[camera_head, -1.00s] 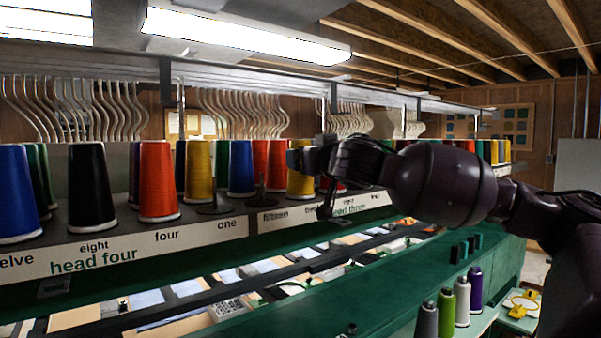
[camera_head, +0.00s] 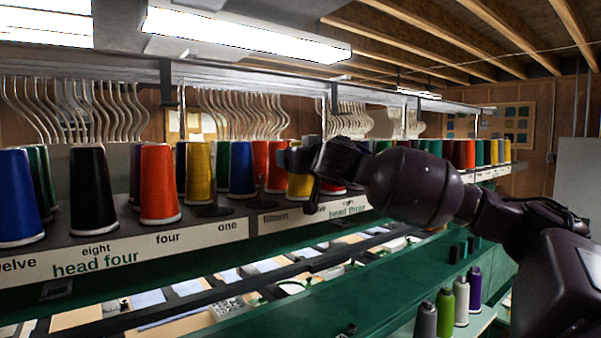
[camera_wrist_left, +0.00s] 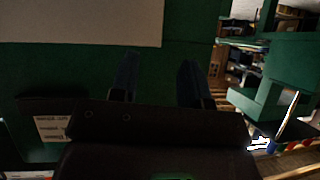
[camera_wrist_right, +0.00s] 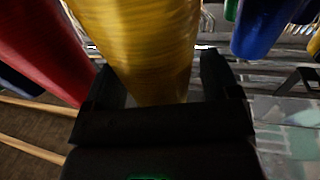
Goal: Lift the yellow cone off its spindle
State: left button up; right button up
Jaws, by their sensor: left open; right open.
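A yellow cone (camera_head: 299,187) stands on the thread rack behind my right gripper (camera_head: 298,160), which hides part of it in the head view. In the right wrist view the yellow cone (camera_wrist_right: 145,45) fills the space between the two open fingers. I cannot tell whether the fingers touch it. Its spindle is hidden. Another yellow cone (camera_head: 199,172) stands further left on the rack. My left gripper (camera_wrist_left: 159,72) is open and empty in the left wrist view, against a dark green surface; it is outside the head view.
Red (camera_wrist_right: 40,45) and blue (camera_wrist_right: 262,28) cones flank the yellow one in the right wrist view. Empty spindles (camera_head: 215,209) stand left of the gripper on the rack. A labelled white strip (camera_head: 170,238) runs along the rack front. Bent metal tubes (camera_head: 245,115) hang above.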

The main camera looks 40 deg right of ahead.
jog(key=c, duration=1.1)
pick_arm(q)
jog(key=shift+w+r, duration=0.1)
jog(key=shift+w, duration=0.2)
pick_arm(e)
jog(key=shift+o, duration=0.2)
jog(key=shift+r, duration=0.1)
pick_arm(q)
jog(key=shift+w+r+p, duration=0.15)
jog(key=shift+r+p, duration=1.1)
jog(key=shift+r, duration=0.2)
pick_arm(e)
notch_tip(320, 180, up, 20)
